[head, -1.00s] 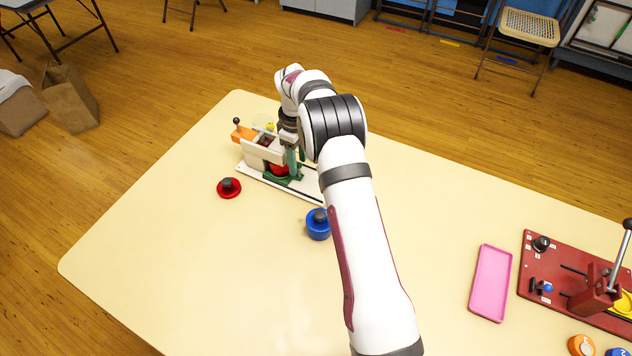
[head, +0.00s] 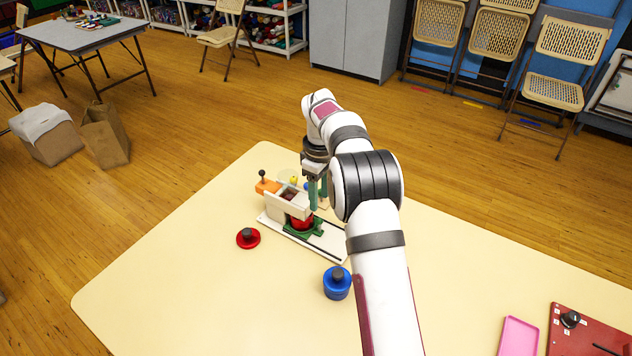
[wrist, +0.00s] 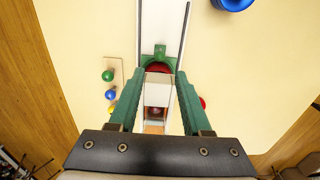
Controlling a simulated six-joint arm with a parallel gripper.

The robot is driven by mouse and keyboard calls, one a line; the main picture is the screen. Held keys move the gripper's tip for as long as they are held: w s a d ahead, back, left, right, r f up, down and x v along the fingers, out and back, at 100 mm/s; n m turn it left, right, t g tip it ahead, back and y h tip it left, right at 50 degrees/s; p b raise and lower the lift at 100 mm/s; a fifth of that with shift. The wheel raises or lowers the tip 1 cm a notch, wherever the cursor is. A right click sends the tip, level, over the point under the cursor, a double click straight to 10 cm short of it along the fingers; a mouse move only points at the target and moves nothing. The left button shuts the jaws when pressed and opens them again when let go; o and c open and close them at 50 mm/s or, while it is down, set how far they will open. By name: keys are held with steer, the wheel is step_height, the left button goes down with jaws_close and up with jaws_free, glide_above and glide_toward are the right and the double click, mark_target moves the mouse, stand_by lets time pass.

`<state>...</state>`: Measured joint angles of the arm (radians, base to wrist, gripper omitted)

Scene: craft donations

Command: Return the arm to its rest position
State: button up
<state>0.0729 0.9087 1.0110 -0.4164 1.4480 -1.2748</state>
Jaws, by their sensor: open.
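My gripper (head: 318,206) is open, its two green fingers pointing down just above the white craft device (head: 330,249) on the cream table. In the wrist view the gripper (wrist: 158,75) has an empty gap between its fingertips, with the device below. The device has an orange part (head: 267,186) with a dark knob, and a red round piece (head: 301,223) on a green holder (head: 303,232). My white arm reaches out from the lower right and hides part of the table. I see no contact between fingers and device.
A pink tray (head: 519,337) and a red board (head: 588,335) lie at the right. Several small balls lie beside the device. The table's front left is clear.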

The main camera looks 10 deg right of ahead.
steer(key=s+a+r+m, duration=0.2)
steer(key=s+r+m, duration=0.1)
steer(key=s+r, duration=0.4)
steer(key=s+a+r+m, duration=0.2)
steer(key=s+r+m, duration=0.25)
steer(key=s, duration=0.45)
steer(key=s+a+f+m+y, duration=0.1)
steer(key=s+m, duration=0.2)
steer(key=s, duration=0.8)
steer(key=s+a+m, duration=0.2)
steer(key=s+m, duration=0.1)
steer(key=s, duration=0.8)
steer(key=shift+s+f+y, duration=0.15)
steer(key=shift+f+y, duration=0.2)
steer(key=shift+y, duration=0.05)
steer(key=shift+m, duration=0.25)
